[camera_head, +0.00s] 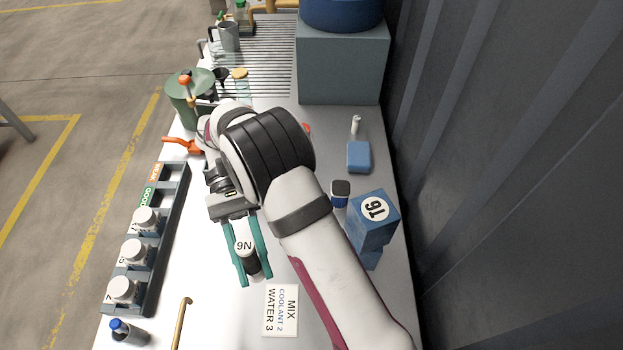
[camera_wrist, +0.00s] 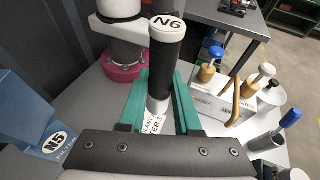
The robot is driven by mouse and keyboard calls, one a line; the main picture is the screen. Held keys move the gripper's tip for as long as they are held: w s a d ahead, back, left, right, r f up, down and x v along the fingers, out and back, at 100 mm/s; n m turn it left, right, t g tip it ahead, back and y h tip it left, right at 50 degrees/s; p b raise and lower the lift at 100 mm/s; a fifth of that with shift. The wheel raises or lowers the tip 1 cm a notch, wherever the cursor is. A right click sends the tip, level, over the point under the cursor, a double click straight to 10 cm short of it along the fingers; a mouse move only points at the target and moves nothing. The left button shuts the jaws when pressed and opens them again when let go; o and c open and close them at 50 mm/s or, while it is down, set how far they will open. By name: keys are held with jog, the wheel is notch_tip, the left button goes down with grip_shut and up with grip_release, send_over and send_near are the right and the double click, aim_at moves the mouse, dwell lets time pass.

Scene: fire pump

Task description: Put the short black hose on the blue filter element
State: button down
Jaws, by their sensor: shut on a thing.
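My gripper (camera_head: 256,278) has teal fingers on both sides of a short black cylinder (camera_head: 252,266), which fits the short black hose. In the wrist view the black cylinder (camera_wrist: 166,62) stands between the fingers (camera_wrist: 160,92); its white end reads N6 and its lower part is pale. The gripper is shut on it, above the white bench. A blue block-like piece (camera_head: 372,210) with a round white label, likely the blue filter element, stands at right, apart from the gripper; a labelled blue piece also shows at left in the wrist view (camera_wrist: 30,125).
A rack (camera_head: 160,245) with several white-capped bottles stands at left. A white MIX card (camera_head: 281,311) lies on the bench below the gripper. A dark-topped blue-and-white container (camera_head: 340,194) and a blue pad (camera_head: 358,157) are near the blue piece. A dark wall borders the right.

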jog(key=w+d+r+n+t+h, duration=0.2)
jog(key=w+d+n+t+h, duration=0.7)
jog(key=w+d+n, duration=0.25)
jog(key=w+d+r+n+t, duration=0.4)
jog(key=w+r+n+t, duration=0.2)
jog(key=w+r+t, duration=0.55)
jog(key=g, duration=0.3)
send_over(341, 188)
jog(key=shift+y, duration=0.4)
notch_tip(341, 188, down, 23)
jog(key=shift+r, duration=0.1)
jog(key=c, duration=0.6)
grip_release()
